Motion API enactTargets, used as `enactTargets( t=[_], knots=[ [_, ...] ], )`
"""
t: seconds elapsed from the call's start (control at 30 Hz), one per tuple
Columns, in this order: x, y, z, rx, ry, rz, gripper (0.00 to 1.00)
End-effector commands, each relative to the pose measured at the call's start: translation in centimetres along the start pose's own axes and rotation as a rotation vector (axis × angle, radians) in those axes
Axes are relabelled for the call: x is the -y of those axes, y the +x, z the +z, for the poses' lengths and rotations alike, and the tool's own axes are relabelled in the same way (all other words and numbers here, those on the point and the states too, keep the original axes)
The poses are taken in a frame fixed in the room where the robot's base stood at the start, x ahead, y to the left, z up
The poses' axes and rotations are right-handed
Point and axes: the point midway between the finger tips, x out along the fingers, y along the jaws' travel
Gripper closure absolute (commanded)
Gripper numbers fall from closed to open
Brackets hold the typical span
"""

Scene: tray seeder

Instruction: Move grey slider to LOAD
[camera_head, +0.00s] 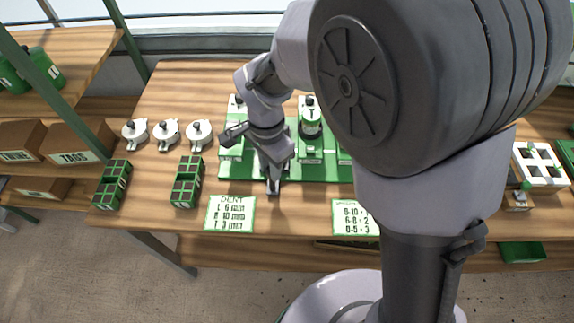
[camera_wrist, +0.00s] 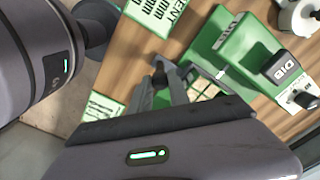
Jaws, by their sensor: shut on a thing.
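My gripper (camera_head: 273,186) reaches down at the front edge of the green machine base (camera_head: 235,171) on the bench. In the wrist view, my gripper's fingers (camera_wrist: 162,88) are closed around a small dark grey knob (camera_wrist: 160,76), which I take to be the grey slider's handle. The fingers and wrist hide most of the slider and its track. I cannot read a LOAD mark in either view. A green block with a dark part marked DIB (camera_wrist: 284,67) stands beside the fingers in the wrist view.
A DENT card (camera_head: 230,213) and a number card (camera_head: 355,218) lie at the bench's front. Green cell trays (camera_head: 112,185) (camera_head: 187,182) and several white round discs (camera_head: 166,134) are at left. A white rack (camera_head: 540,164) is at right. My arm hides much of the bench's right side.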

Motion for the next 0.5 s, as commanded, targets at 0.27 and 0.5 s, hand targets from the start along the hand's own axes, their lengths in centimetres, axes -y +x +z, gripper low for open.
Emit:
enactTargets(
  t=[0.27,0.5],
  knots=[
    [0.48,0.01,0.53,0.000,0.000,0.001,1.00],
    [0.47,0.01,0.50,0.000,0.000,0.001,1.00]
  ],
)
